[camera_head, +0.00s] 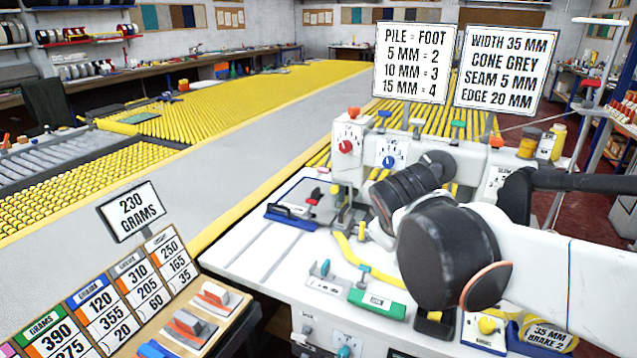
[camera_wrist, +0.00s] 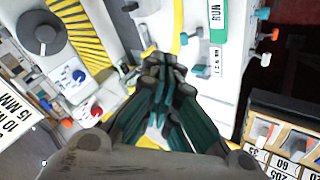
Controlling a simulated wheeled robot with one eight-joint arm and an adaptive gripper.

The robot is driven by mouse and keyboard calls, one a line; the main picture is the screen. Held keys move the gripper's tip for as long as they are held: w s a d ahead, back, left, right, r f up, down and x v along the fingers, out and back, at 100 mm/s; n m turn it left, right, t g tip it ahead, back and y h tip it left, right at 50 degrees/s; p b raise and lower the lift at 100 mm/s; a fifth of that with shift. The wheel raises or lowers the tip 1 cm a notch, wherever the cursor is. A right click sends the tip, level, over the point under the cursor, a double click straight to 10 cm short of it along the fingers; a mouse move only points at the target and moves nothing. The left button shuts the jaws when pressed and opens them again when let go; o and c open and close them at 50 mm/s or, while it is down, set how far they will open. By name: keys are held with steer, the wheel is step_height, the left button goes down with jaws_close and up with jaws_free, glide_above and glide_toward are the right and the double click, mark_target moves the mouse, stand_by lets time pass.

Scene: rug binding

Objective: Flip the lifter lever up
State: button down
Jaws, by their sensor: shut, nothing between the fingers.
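I cannot tell for sure which part is the lifter lever; no lever is labelled so legibly. The white binding machine (camera_head: 350,165) stands on the white table, with a red-knob dial (camera_head: 346,146) and a blue-knob dial (camera_head: 389,161) on its head. Both dials also show in the wrist view, the red one (camera_wrist: 97,112) and the blue one (camera_wrist: 78,76). My gripper (camera_wrist: 163,62) has its teal fingers drawn together, empty, above the machine bed near a yellow strip (camera_wrist: 178,28). In the head view my arm's dark joints hide the gripper and part of the machine.
A green RUN block (camera_head: 377,303) and a small teal-topped lever (camera_head: 325,268) sit on the table front. A blue-based tray (camera_head: 292,216) lies left of the machine head. Two signs (camera_head: 415,62) stand behind.

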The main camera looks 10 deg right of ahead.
steer(key=w+d+r+n+t+h, duration=0.1)
steer(key=w+n+h, duration=0.35)
steer(key=w, duration=1.25)
steer(key=n+t+h+p, duration=0.3)
steer(key=n+t, duration=0.5)
steer(key=n, duration=1.1)
glide_toward(328, 161)
steer(key=s+a+f+b, duration=0.1)
steer(key=s+a+f, duration=0.25)
steer(key=f, duration=0.35)
steer(key=shift+w+a+m+h, duration=0.1)
steer(key=shift+w+m+h, duration=0.15)
steer(key=shift+h, duration=0.2)
steer(key=shift+r, duration=0.1)
steer(key=b+x, duration=0.3)
steer(key=x, duration=0.7)
